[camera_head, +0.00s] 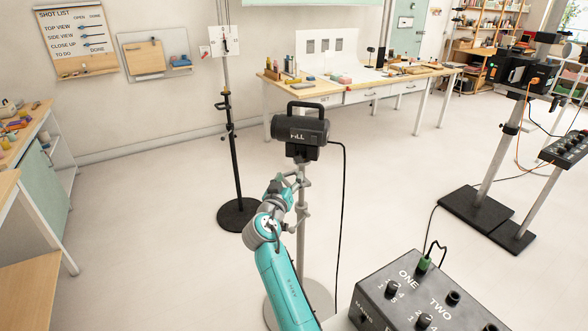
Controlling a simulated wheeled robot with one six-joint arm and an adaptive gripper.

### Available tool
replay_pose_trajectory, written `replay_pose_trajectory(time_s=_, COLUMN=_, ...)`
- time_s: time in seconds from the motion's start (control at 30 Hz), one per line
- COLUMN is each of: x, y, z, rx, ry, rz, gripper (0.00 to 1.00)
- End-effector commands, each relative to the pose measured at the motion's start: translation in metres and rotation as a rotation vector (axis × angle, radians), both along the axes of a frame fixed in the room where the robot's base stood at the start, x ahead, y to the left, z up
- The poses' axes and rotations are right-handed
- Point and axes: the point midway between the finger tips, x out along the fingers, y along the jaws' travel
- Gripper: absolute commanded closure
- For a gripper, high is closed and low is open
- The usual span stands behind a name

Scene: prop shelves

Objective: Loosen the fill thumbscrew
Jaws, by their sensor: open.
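The black fill lamp (301,129), marked FILL, sits on top of a grey stand (302,250) in the middle of the camera_head view. My teal arm reaches up from the bottom of the picture. My gripper (299,178) is open, just below the lamp and close to the upper part of the pole. I cannot tell whether it touches the pole. The thumbscrew cannot be made out clearly; the gripper and small grey parts overlap at the pole there.
A black control box (420,295) stands at the front right. A black cable (343,190) hangs from the lamp. A thin dark stand (234,165) is behind to the left. A wooden workbench (345,97) lies at the back. The floor (130,210) at left is clear.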

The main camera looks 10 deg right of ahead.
Motion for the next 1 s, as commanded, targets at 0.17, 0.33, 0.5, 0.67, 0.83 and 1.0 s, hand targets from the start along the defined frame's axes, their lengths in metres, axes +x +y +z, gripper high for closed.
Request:
replay_pose_trajectory(time_s=0.17, x=0.004, y=-0.002, z=0.002, rx=0.205, ry=-0.105, rz=0.001, gripper=0.42)
replay_pose_trajectory(time_s=0.33, x=0.008, y=-0.004, z=0.003, rx=0.294, ry=-0.150, rz=0.002, gripper=0.42)
replay_pose_trajectory(time_s=0.5, x=0.022, y=-0.012, z=0.004, rx=0.298, ry=-0.152, rz=0.001, gripper=0.42)
replay_pose_trajectory(time_s=0.67, x=0.047, y=-0.024, z=0.004, rx=0.297, ry=-0.152, rz=0.001, gripper=0.42)
replay_pose_trajectory(time_s=0.83, x=0.072, y=-0.037, z=0.004, rx=0.297, ry=-0.152, rz=0.001, gripper=0.42)
replay_pose_trajectory(time_s=1.0, x=0.090, y=-0.046, z=0.003, rx=0.296, ry=-0.150, rz=0.001, gripper=0.42)
